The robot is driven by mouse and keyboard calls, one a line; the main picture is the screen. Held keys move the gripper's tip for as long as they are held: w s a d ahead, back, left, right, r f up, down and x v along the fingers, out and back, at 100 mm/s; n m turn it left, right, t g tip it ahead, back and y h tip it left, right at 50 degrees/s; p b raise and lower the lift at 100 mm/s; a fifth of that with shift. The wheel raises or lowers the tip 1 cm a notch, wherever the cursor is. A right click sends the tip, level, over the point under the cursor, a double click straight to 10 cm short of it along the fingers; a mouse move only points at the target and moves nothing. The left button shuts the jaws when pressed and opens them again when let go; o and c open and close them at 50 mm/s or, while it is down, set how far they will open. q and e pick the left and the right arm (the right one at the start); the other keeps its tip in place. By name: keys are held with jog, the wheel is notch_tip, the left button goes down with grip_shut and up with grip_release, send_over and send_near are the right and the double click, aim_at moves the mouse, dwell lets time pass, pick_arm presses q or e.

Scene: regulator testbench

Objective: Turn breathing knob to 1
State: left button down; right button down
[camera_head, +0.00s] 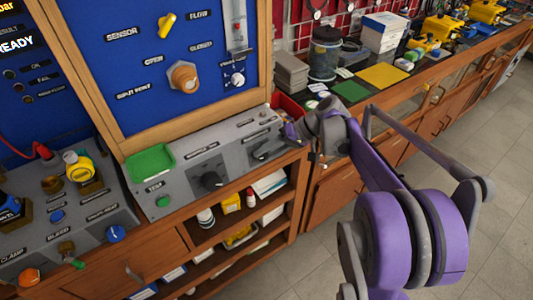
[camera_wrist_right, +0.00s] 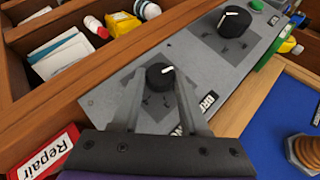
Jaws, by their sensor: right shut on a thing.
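The breathing knob (camera_wrist_right: 160,76) is a small black knob with a white pointer line on a sloped grey panel (camera_head: 225,152). Its label is partly covered in the right wrist view, with only the first letters showing. My right gripper (camera_head: 262,152) reaches it at the panel's right end; in the right wrist view its two fingers (camera_wrist_right: 157,82) are closed on either side of the knob. The pointer line aims to the right and slightly up in that view. The dial marks around it are too small to read. In the head view the gripper hides the knob. My left gripper is not in view.
A larger black knob (camera_head: 209,181) sits left on the same panel, beside a green tray (camera_head: 150,163). A blue board (camera_head: 160,60) with a brass fitting (camera_head: 184,77) rises behind. Shelves with bottles and papers lie below. A red Repair box (camera_wrist_right: 45,153) is near the gripper.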

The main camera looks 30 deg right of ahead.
dwell(0.4)
jog(key=shift+c, duration=2.1)
grip_release()
jog(key=v, duration=1.1)
jog(key=shift+f, duration=0.2)
jog(key=shift+p, duration=0.3)
